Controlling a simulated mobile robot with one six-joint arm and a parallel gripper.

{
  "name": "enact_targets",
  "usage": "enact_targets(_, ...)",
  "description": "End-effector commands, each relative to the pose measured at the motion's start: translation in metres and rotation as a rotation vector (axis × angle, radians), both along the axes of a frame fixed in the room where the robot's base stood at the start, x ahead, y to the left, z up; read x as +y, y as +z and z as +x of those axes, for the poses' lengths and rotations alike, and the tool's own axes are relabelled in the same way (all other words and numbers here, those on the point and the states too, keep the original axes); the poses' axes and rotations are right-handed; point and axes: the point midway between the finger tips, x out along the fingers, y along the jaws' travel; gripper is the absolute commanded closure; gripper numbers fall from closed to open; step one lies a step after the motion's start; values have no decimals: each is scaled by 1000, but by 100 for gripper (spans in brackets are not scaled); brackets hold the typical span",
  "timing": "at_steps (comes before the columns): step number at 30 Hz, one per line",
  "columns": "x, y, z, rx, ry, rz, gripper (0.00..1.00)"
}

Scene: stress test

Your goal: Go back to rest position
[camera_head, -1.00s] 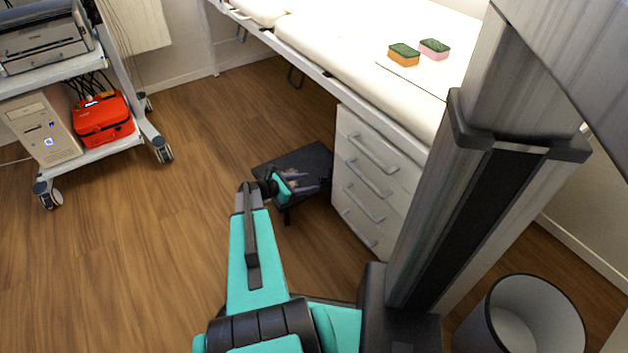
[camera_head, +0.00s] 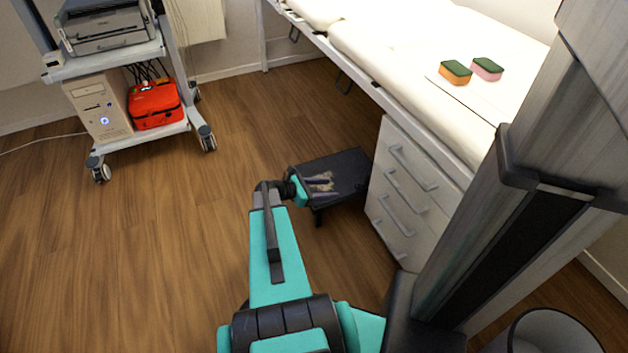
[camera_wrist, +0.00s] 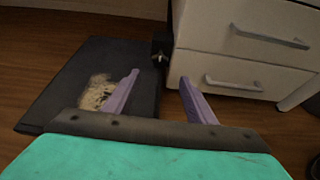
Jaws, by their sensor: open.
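My gripper (camera_head: 322,186) is at the end of my teal arm, over a low dark stool (camera_head: 345,165) beside the white drawer unit. In the wrist view, my gripper (camera_wrist: 158,82) shows two purple fingers spread apart with nothing between them. The stool also shows in the wrist view (camera_wrist: 70,70), with a pale worn patch on its top. The drawers stand just beyond the right finger in that view.
The white drawer unit (camera_head: 400,200) stands under the bed (camera_head: 400,70), which carries two sponges (camera_head: 470,71). A cart (camera_head: 150,135) with a printer, a computer and a red bag (camera_head: 156,105) is at the left. A bin (camera_head: 550,335) is at lower right. The wooden floor at left is clear.

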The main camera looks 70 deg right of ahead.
Motion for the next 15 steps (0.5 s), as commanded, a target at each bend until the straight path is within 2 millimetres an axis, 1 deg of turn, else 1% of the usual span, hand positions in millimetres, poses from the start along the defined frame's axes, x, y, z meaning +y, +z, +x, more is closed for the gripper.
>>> enact_targets(5, 0, 0, 0, 0, 1, 0, 49)
enact_targets(8, 1, 3, 4, 0, 6, 0, 49)
enact_targets(11, 3, 10, 15, 1, 24, 0, 49)
enact_targets(14, 9, 19, 33, 2, 54, 3, 49)
enact_targets(15, 13, 23, 43, 4, 70, 6, 49)
